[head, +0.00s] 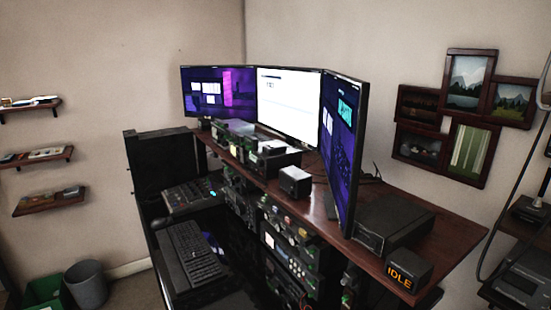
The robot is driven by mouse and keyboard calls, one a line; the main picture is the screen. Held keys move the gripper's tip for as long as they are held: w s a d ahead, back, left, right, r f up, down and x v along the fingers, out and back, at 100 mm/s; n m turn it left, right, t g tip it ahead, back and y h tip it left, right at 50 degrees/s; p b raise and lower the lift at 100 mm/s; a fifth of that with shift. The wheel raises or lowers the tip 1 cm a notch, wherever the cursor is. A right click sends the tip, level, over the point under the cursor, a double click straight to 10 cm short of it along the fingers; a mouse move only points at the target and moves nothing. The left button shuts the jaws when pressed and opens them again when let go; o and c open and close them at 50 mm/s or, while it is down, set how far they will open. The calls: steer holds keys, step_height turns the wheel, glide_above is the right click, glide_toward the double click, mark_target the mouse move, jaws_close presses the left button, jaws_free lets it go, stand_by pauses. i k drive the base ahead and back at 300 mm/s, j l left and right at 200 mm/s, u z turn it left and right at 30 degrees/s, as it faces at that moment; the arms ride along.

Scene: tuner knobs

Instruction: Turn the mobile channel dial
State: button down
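Several radio and tuner units with small knobs (289,222) are stacked in a rack under the desk's front edge. The knobs are too small and dark to tell which one is the mobile channel dial. More dark units with small knobs stand in the rack further left (238,188). My gripper is not in view, so I cannot see whether it holds anything.
The wooden desk top (440,228) carries three monitors (290,100), a dark box (392,222) and a small "IDLE" display (408,277). A keyboard (190,252) sits lower left. Bins (86,285) stand on the floor. A shelf unit (522,280) is at the right edge.

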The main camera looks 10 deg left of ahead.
mark_target(259, 162)
steer(key=k+j+u, duration=0.2)
steer(key=k+j, duration=0.25)
steer(key=k+j+u, duration=0.15)
steer(key=k+j, duration=0.25)
steer(key=i+j, duration=0.15)
steer(key=j, duration=0.25)
steer(key=i+j+u, duration=0.15)
steer(key=j, duration=0.25)
steer(key=i+j, duration=0.1)
steer(key=j, duration=0.3)
steer(key=i+j+u, duration=0.1)
steer(key=j, duration=0.3)
steer(key=i+j+u, duration=0.15)
steer(key=i, duration=0.6)
steer(key=i+j+u, duration=0.15)
steer(key=i, duration=0.65)
steer(key=i+l+u, duration=0.15)
steer(key=i+l, duration=0.35)
steer(key=l, duration=0.05)
